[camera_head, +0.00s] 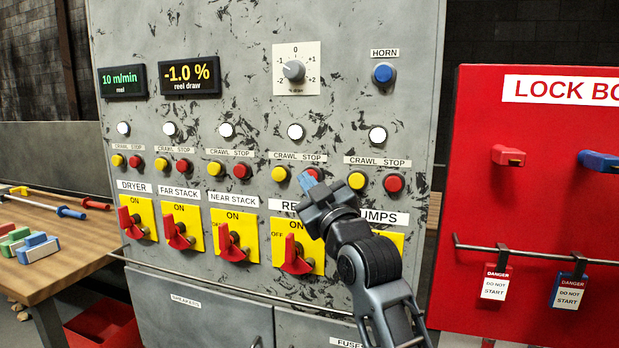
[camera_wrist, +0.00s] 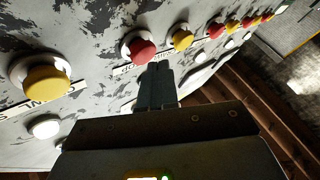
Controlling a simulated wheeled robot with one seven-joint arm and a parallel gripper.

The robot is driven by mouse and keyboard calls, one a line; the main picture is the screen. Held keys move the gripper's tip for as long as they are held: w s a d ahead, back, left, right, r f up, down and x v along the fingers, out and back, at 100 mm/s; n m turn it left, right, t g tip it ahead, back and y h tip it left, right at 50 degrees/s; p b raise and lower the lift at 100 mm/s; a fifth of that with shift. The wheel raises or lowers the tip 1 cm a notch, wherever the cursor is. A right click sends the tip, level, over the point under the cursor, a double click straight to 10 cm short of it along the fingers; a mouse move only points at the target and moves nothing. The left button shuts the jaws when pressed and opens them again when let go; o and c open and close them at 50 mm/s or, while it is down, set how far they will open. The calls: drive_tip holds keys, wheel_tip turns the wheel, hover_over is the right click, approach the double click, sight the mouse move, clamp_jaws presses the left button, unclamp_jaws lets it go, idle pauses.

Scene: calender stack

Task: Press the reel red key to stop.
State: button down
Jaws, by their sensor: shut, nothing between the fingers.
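The reel red key (camera_head: 313,173) sits under the STOP label of the reel column, right of its yellow crawl key (camera_head: 279,174). My gripper (camera_head: 305,181) is in front of it and partly covers it in the head view. In the wrist view the reel red key (camera_wrist: 141,50) shows as a round red cap at the far end of my closed fingers (camera_wrist: 154,72). The fingertips point at its edge and look very close; I cannot tell whether they touch. The fingers are shut and empty. My gripper also hides part of the REEL label (camera_head: 289,206).
The pumps yellow key (camera_head: 356,181) and red key (camera_head: 394,183) are close on the right. Switch handles such as the reel's (camera_head: 296,256) stick out below. White lamps (camera_head: 295,132) sit above. The reel display (camera_head: 189,76) reads -1.0 %. A red lock box (camera_head: 540,200) stands at right.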

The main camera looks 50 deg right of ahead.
drive_tip(key=shift+s+a, duration=0.1)
drive_tip(key=shift+a, duration=0.2)
drive_tip(key=a, duration=0.1)
drive_tip(key=s+a, duration=0.1)
drive_tip(key=a, duration=0.2)
drive_tip(key=shift+s+a, duration=0.35)
idle(0.9)
drive_tip(key=s+a+f+g+y, duration=0.1)
drive_tip(key=s+a+f+y, duration=0.2)
drive_tip(key=s+a+f, duration=0.55)
drive_tip(key=s+a+f+y, duration=0.3)
drive_tip(key=s+a+f, duration=0.2)
drive_tip(key=f, duration=0.6)
drive_tip(key=s+a+f+g+y, duration=0.1)
drive_tip(key=s+a, duration=0.3)
drive_tip(key=s, duration=0.7)
drive_tip(key=s+a+f+g+y, duration=0.2)
drive_tip(key=s+a+f, duration=0.1)
drive_tip(key=s, duration=0.8)
drive_tip(key=shift+a+y, duration=0.35)
drive_tip(key=shift+y, duration=0.05)
